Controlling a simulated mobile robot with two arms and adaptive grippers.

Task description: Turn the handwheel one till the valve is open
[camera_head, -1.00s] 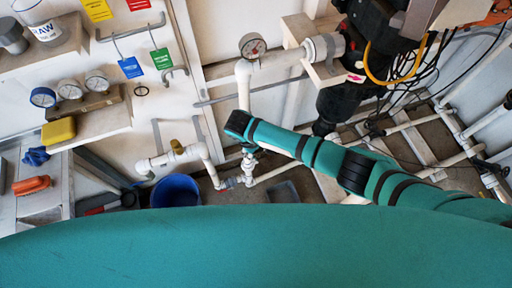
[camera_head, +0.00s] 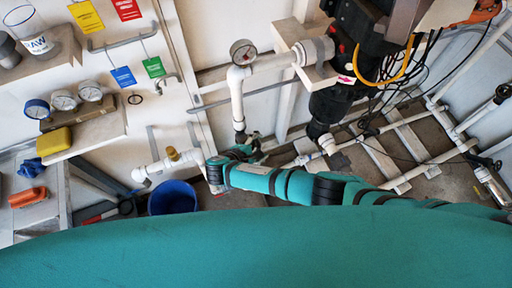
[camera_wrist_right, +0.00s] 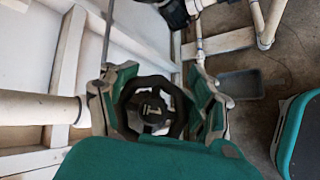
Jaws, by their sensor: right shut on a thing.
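Handwheel one (camera_wrist_right: 152,108) is a black ring-shaped wheel with a white "1" on its hub, in the middle of the right wrist view. My right gripper (camera_wrist_right: 158,98) has one finger at each side of its rim and is shut on it. In the head view my right gripper (camera_head: 246,149) is at the white pipework below the pressure gauge, with the teal arm coming in from the right. The wheel is hard to make out there, and the valve's state cannot be read. My left gripper is not in view.
A pressure gauge (camera_head: 243,52) tops the white pipe (camera_head: 237,100). A blue bucket (camera_head: 173,197) stands left of my arm. A shelf (camera_head: 95,135) with gauges is on the left wall. Black equipment (camera_head: 360,60) with hanging cables is at upper right.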

